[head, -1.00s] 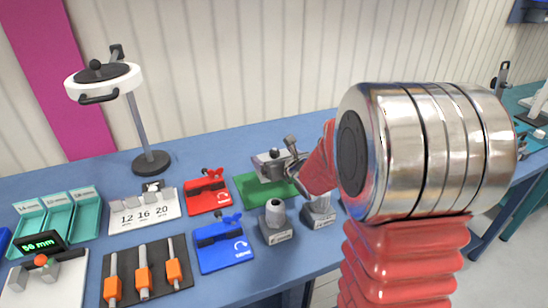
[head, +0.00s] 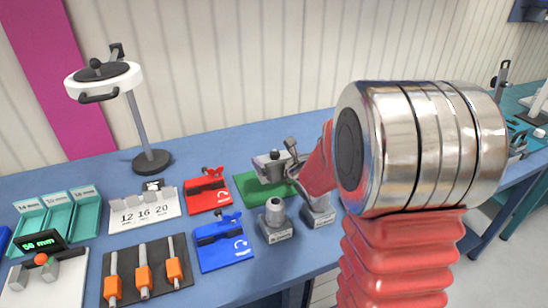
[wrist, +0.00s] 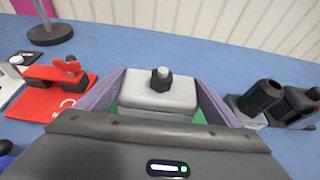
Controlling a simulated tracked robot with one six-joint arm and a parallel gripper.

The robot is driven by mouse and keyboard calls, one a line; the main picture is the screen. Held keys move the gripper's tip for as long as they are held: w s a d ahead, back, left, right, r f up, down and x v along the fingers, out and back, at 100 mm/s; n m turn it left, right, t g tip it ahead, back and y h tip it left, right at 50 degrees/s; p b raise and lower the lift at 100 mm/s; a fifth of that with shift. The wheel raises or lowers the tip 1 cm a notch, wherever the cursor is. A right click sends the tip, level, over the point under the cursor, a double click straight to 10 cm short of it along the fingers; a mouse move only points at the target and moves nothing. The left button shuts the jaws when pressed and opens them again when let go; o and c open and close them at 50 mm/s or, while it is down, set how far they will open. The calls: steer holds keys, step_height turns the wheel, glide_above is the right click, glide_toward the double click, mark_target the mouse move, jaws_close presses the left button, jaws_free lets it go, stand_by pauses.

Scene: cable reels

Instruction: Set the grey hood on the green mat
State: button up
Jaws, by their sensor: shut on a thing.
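The grey hood (head: 268,165) is a pale box with a dark knob on top. In the wrist view the hood (wrist: 152,98) stands upright between the fingers of my gripper (wrist: 160,88). My gripper (head: 286,168) is shut on it, and in the head view it partly hides the hood. The green mat (head: 248,188) lies under the hood on the blue bench. Strips of the mat (wrist: 115,106) also show beside the hood in the wrist view. I cannot tell whether the hood's underside touches the mat.
A red clamp block (head: 208,192) stands left of the mat, with a blue one (head: 224,244) nearer the front. Two grey holders (head: 276,222) (head: 318,210) stand in front of the mat. A lamp-like stand (head: 150,162) is at the back left. Bench behind the mat is clear.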

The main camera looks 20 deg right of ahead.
steer(key=shift+f, duration=0.6)
steer(key=shift+f, duration=0.3)
steer(key=shift+f, duration=0.8)
steer(key=o, duration=1.1)
step_height(320, 180, up, 10)
steer(key=shift+f, duration=0.1)
